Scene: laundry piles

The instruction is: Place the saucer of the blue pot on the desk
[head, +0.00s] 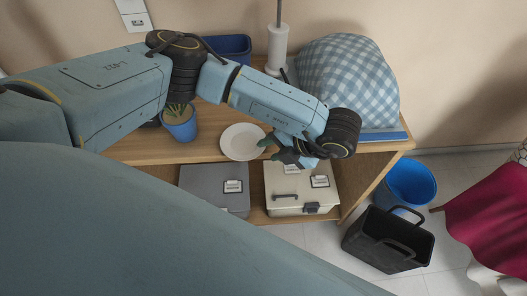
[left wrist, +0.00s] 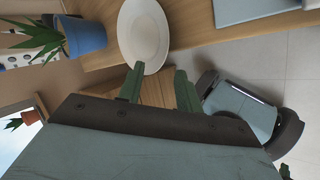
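The blue pot (head: 180,125) with a spiky green plant stands on the wooden desk (head: 150,150); it also shows in the left wrist view (left wrist: 85,37). The white saucer (head: 241,142) lies right of the pot, apart from it, at the desk's front edge. It appears flat on the desktop, with its near rim seeming to reach the edge. My left gripper (head: 272,148) is just right of the saucer. In the left wrist view its fingers (left wrist: 159,70) are spread with nothing between them, and one fingertip overlaps the saucer's rim (left wrist: 143,32). Contact cannot be told. My right gripper is out of view.
A checkered blue cushion (head: 347,80), a white holder (head: 277,48) and a blue bin (head: 228,46) stand farther back. A grey box (head: 215,187) and a cream box (head: 296,187) sit below. A blue bucket (head: 407,183) and a black basket (head: 388,240) are on the floor.

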